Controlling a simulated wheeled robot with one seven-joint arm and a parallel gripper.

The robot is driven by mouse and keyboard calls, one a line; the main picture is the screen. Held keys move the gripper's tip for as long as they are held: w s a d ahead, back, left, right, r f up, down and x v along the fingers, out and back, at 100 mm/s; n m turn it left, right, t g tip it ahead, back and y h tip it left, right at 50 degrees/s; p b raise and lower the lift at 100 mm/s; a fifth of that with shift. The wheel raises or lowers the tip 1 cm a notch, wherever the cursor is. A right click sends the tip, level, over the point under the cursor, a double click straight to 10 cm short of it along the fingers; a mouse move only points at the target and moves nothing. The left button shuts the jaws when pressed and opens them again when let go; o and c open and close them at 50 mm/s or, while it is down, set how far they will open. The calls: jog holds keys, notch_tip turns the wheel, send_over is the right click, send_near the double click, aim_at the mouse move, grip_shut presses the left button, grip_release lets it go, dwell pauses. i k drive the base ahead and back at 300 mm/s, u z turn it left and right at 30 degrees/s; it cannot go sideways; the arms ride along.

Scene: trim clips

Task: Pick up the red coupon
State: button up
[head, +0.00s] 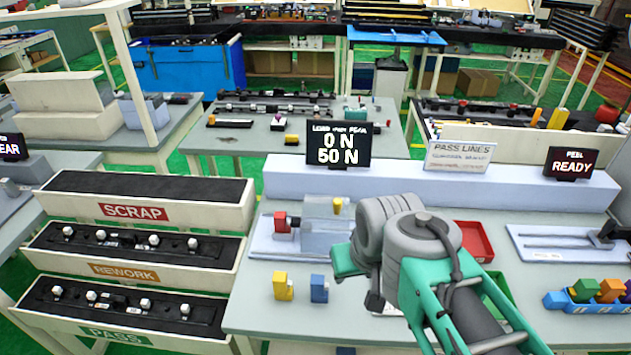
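A small red block (281,222) with a dark part beside it sits at the left end of a pale fixture (315,238) on the table. It is the only small red piece I can make out, and I cannot tell for sure that it is the coupon. A yellow block (283,287) and a blue block (319,289) stand upright in front of the fixture. My gripper (375,302) is mostly hidden behind my grey and teal arm, to the right of the blue block. I cannot see its fingertips clearly or anything in it.
A red tray (473,241) lies behind my arm. A blue tray (580,306) with several coloured blocks stands at the right. Bins marked SCRAP (133,211), REWORK (124,272) and PASS (117,336) stand at the left. A sign (341,144) reads 50 N. The table's front left is clear.

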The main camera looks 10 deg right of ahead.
aim_at(279, 217)
jog(key=z, duration=2.3)
jog(key=k, duration=1.65)
jog(key=u, duration=2.35)
jog(key=i, duration=1)
